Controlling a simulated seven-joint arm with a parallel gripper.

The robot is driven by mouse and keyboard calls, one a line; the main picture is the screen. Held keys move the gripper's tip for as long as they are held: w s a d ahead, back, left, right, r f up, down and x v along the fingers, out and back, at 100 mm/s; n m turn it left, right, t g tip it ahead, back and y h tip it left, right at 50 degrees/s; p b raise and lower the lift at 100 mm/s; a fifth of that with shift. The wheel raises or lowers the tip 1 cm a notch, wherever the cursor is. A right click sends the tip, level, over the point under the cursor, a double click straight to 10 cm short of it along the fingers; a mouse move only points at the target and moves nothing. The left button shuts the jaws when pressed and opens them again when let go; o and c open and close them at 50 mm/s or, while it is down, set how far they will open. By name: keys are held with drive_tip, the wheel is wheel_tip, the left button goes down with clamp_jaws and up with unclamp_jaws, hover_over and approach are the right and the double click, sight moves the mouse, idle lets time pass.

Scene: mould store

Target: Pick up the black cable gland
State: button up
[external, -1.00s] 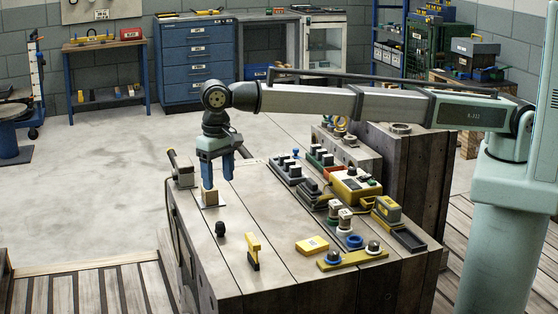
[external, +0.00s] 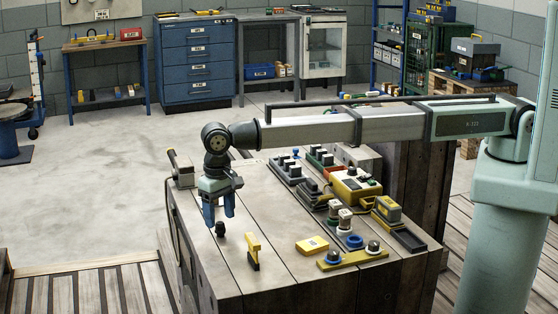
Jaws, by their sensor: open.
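The black cable gland (external: 221,229) is a small dark piece standing on the wooden bench top (external: 275,265), near its left front part. My gripper (external: 219,221) points down with its blue fingers apart. In the picture the fingertips lie just above the gland and to either side of its top. I cannot tell from this one view whether they are around it or still behind it. Nothing is seen held between the fingers.
A yellow-handled tool (external: 253,250) stands close to the right of the gland. A yellow box (external: 312,246) and a yellow plate with knobs (external: 352,259) lie further right. Control boxes (external: 355,188) stand behind. The bench's left edge is near.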

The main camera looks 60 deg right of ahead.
sight(220, 222)
drive_tip(key=shift+f, duration=1.6)
drive_tip(key=shift+c, duration=0.3)
drive_tip(key=c, duration=1.1)
